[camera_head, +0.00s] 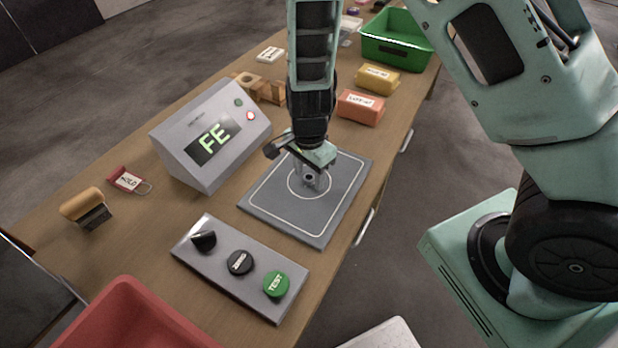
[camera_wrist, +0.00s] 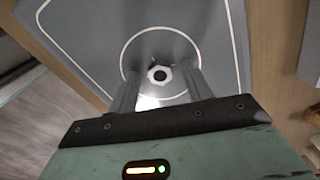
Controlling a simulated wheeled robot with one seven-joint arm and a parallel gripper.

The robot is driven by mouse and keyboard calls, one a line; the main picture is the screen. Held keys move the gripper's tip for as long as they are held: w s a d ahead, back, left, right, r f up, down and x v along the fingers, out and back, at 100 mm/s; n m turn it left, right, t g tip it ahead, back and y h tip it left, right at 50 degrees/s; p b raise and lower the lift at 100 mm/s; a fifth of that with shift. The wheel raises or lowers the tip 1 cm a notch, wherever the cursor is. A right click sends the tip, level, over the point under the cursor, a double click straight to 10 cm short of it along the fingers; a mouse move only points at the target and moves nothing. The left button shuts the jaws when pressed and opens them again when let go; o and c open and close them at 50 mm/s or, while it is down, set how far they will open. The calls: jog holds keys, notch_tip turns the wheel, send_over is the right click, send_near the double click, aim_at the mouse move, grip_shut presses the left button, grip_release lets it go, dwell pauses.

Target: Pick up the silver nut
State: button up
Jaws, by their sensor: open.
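The silver nut (camera_wrist: 159,75) lies on the grey plate inside its white circle, as the wrist view shows. It is a small bright hexagon with a dark hole. In the head view the nut (camera_head: 309,178) shows small and partly hidden at my fingers. My gripper (camera_wrist: 158,88) is open, with one finger on each side of the nut, in line with it. I cannot tell whether the fingers touch it. In the head view my gripper (camera_head: 311,180) points down over the grey plate (camera_head: 331,228).
A grey detector box (camera_head: 200,140) reading "FE" stands left of the plate. A panel (camera_head: 205,265) with a knob and buttons lies in front. A red bin (camera_head: 125,318) is front left and a green bin (camera_head: 398,52) far right. Orange (camera_head: 360,108) and yellow (camera_head: 377,80) blocks sit behind the plate.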

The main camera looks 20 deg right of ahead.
grip_shut()
jog(key=shift+r, duration=0.1)
